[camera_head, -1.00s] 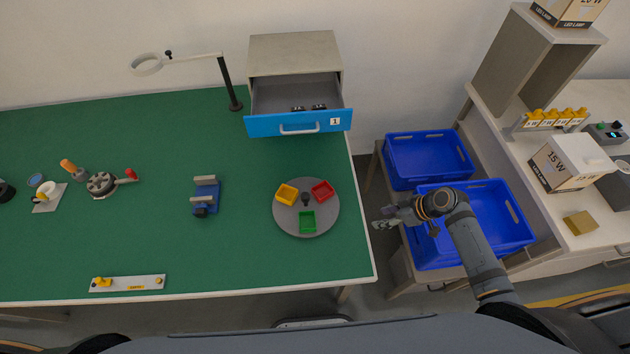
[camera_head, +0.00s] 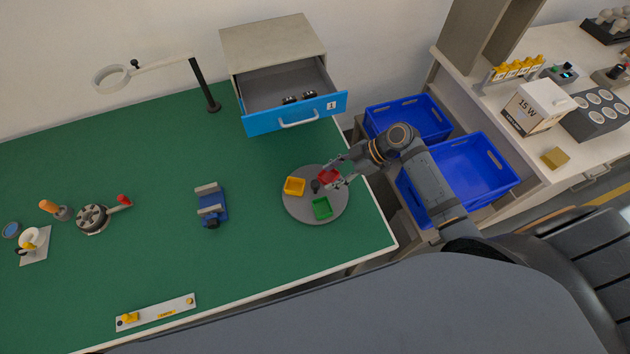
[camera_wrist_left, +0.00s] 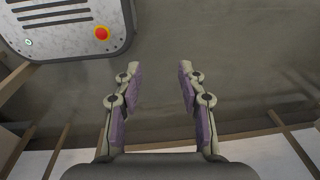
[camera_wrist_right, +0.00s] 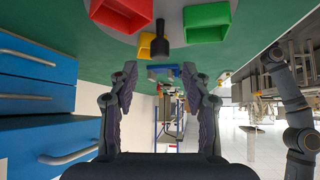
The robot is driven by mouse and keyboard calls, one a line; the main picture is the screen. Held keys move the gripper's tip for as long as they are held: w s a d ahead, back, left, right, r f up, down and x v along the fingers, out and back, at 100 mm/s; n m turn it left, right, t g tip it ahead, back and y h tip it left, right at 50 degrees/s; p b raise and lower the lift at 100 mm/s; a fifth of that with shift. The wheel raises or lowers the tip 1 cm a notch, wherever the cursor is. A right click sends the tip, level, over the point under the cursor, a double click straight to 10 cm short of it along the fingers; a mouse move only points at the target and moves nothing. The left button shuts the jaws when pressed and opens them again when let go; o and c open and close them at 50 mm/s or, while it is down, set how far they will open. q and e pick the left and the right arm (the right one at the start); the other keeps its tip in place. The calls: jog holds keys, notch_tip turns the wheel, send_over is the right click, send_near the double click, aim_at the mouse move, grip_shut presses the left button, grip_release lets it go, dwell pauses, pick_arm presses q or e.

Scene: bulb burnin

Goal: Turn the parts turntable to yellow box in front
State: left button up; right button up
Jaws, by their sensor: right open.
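The parts turntable (camera_head: 298,208) is a round grey disc near the right end of the green bench, with a dark centre knob (camera_head: 315,187). The yellow box (camera_head: 294,186) is on its left side, the green box (camera_head: 321,209) at its near side, and the red box (camera_head: 327,176) at its right back. My right gripper (camera_head: 336,172) is open at the red box and partly covers it; contact cannot be told. In the right wrist view the open fingers (camera_wrist_right: 161,78) hold nothing, with knob and boxes beyond them. My left gripper (camera_wrist_left: 160,80) is open and empty over grey floor.
An open blue-fronted drawer (camera_head: 295,112) stands behind the turntable. Blue crates (camera_head: 462,172) lie right of the bench, below my right arm. A blue fixture (camera_head: 212,206) stands left of the turntable, with clear green mat between.

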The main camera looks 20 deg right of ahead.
aim_at(316, 183)
jog(key=x, duration=0.4)
jog(key=p+x, duration=0.1)
jog(key=x, duration=0.1)
jog(key=shift+w+a+r, duration=0.1)
jog(key=shift+w+a, duration=0.05)
jog(key=shift+a, duration=0.3)
jog(key=shift+f, duration=0.3)
jog(key=shift+c, duration=1)
pick_arm(q)
jog(key=shift+w+a+r, duration=0.25)
jog(key=shift+a+r, duration=0.4)
jog(key=shift+r, duration=0.1)
pick_arm(e)
grip_shut()
